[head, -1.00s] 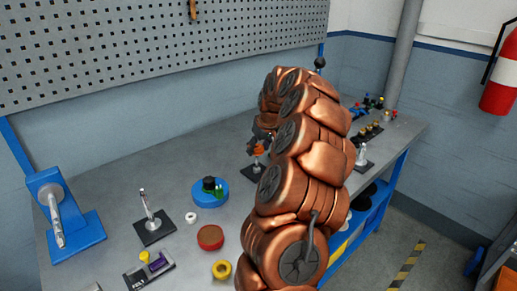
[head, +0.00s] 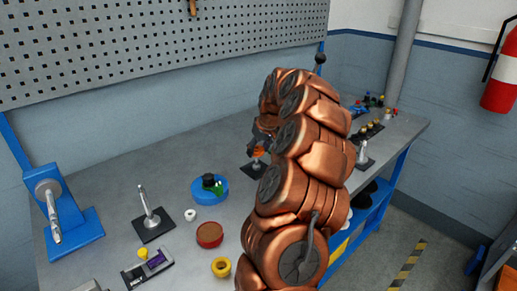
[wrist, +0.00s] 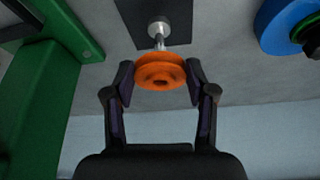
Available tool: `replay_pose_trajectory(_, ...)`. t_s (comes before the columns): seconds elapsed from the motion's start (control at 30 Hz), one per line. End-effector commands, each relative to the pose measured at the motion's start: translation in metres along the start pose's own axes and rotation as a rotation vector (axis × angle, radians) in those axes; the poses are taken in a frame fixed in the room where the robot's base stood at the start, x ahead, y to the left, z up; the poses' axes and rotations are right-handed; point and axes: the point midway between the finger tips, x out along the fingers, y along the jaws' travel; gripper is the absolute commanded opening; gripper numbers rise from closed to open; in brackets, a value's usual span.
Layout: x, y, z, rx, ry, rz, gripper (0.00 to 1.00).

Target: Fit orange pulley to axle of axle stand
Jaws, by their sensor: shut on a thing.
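The orange pulley (wrist: 160,70) is held between the two fingertips of my gripper (wrist: 160,80) in the wrist view, with its central bore facing the camera. Directly behind it is the silver axle (wrist: 158,35) of a stand with a dark base plate (wrist: 125,22). The pulley overlaps the axle's near end, so I cannot tell whether the axle is inside the bore. In the head view the orange pulley (head: 259,152) shows just above the dark base (head: 253,173), left of my arm. My gripper there is mostly hidden by the arm.
A blue disc (head: 209,189) lies left of the pulley; it also shows in the wrist view (wrist: 285,22). A green block (wrist: 55,70) is close on the wrist view's left. Another axle stand (head: 152,222), a red disc (head: 209,235) and a yellow ring (head: 221,267) stand nearer.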

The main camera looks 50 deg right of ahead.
Motion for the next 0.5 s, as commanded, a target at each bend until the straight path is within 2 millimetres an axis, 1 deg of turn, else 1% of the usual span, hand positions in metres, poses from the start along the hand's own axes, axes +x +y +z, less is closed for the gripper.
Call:
replay_pose_trajectory(0.3,0.0092,0.0002,0.0039,0.0,0.0,0.0,0.19)
replay_pose_trajectory(0.5,0.0104,0.0002,0.0043,0.0,0.0,0.0,0.19)
